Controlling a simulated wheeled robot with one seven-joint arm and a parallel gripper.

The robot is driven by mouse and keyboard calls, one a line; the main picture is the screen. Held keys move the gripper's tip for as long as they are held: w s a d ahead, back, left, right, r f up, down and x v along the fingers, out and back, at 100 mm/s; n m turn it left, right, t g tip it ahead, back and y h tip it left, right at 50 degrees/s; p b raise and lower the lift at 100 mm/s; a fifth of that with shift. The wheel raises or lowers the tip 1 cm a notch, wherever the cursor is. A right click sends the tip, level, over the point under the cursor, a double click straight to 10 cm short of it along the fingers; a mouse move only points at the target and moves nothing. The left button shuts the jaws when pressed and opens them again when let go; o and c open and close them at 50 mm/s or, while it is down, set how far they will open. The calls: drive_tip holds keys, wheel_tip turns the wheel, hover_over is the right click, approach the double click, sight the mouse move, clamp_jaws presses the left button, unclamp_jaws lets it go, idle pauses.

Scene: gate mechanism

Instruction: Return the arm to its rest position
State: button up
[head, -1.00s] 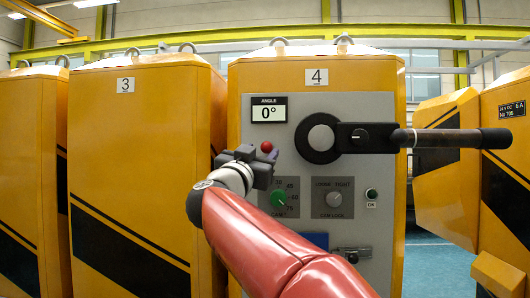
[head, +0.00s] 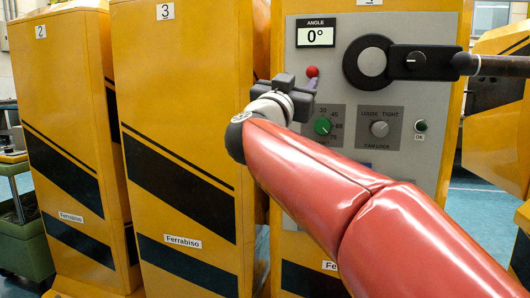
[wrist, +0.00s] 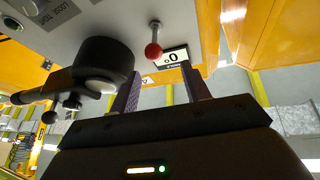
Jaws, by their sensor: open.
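My gripper (head: 298,88) is in front of the panel of cabinet 4, just below and left of a red ball knob (head: 312,71) as seen in the head view. In the wrist view my gripper (wrist: 163,90) has its two fingers apart with nothing between them. The red ball (wrist: 153,50) shows beyond the fingertips on a short stem, apart from them. My red arm reaches in from the lower right and hides part of the panel (head: 345,90).
The angle display (head: 315,33) reads 0°. A dark crank arm (head: 425,62) points right from a round hub (head: 371,61). A green dial (head: 322,126), cam lock knob (head: 380,129) and OK button (head: 421,126) sit below. Yellow cabinet 3 (head: 180,100) stands left.

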drive_tip(key=s+a+f+n+g+y, duration=0.1)
drive_tip(key=s+a+f+n+y, duration=0.1)
drive_tip(key=s+f+n+y, duration=0.35)
drive_tip(key=s+a+f+n+g+y, duration=0.25)
drive_tip(key=f+n+y, duration=0.35)
drive_tip(key=f+y, duration=0.4)
drive_tip(key=s+d+f+m+g+h, duration=0.1)
drive_tip(key=s+d+f+g, duration=0.2)
drive_tip(key=s+f, duration=0.4)
drive_tip(key=s+d+f+m+g+h, duration=0.1)
drive_tip(key=s+d+f+g+h, duration=0.1)
drive_tip(key=s+f, duration=0.5)
drive_tip(key=s+d+f+m+g+h, duration=0.1)
drive_tip(key=s+d+f+g, duration=0.4)
drive_tip(key=f, duration=0.9)
drive_tip(key=shift+s, duration=1.25)
